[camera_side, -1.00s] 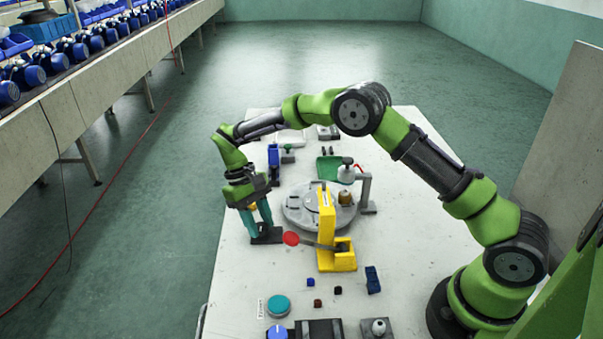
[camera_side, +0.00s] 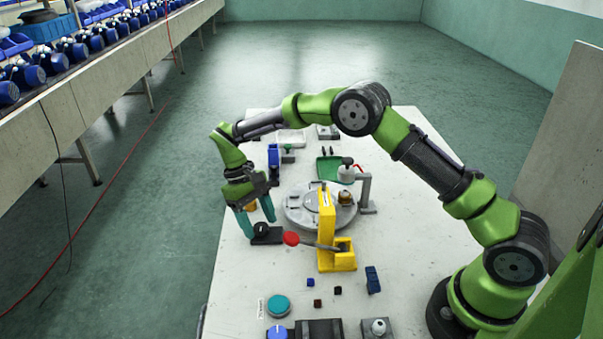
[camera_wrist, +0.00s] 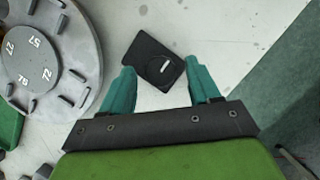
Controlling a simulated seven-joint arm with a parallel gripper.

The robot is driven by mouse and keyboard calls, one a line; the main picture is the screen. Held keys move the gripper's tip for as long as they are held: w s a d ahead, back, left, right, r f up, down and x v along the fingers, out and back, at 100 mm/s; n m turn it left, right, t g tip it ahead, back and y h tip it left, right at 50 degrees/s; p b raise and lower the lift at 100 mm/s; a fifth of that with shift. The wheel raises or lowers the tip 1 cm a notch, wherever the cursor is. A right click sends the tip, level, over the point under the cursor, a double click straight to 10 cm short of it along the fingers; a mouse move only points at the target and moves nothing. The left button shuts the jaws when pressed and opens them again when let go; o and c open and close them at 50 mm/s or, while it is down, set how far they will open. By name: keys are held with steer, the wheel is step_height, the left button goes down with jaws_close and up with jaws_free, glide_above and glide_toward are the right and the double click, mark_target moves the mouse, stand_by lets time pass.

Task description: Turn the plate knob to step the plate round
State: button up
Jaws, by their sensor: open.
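The plate knob (camera_side: 262,229) is a black round knob with a light bar on a dark flat base (camera_side: 268,238), near the table's left edge. In the wrist view the knob (camera_wrist: 170,70) shows just beyond my fingertips, its light bar slanted. My gripper (camera_side: 256,215) has teal fingers spread wide and empty, just above the knob; the wrist view shows them (camera_wrist: 162,72) on either side of its near end. Whether a finger touches the knob, I cannot tell. The round grey plate (camera_side: 300,213) lies right of the gripper; numbers show on its hub in the wrist view (camera_wrist: 28,62).
A yellow stand (camera_side: 327,235) with a red-ended lever (camera_side: 291,238) stands close right of the knob. A blue block (camera_side: 274,155) and a green tray (camera_side: 329,168) sit behind. A teal button (camera_side: 278,306) lies in front. Bare tabletop lies between button and knob.

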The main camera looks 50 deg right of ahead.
steer(key=v, duration=1.1)
steer(key=shift+w+r, duration=0.2)
steer(key=shift+r, duration=0.15)
steer(key=s+d+r+m+t, duration=0.1)
steer(key=s+d+r+t, duration=0.1)
steer(key=s, duration=0.7)
steer(key=s+d+r+m+t+y, duration=0.1)
steer(key=s+d+r+t, duration=0.1)
steer(key=s+r+t, duration=0.3)
steer(key=s+d+r+m+t+y, duration=0.1)
steer(key=s+d+r+m+t, duration=0.1)
steer(key=s, duration=1.2)
step_height(320, 180, up, 2)
steer(key=d+t, duration=0.1)
steer(key=t, duration=0.1)
steer(key=shift+r+t, duration=0.15)
steer(key=shift+t, duration=0.15)
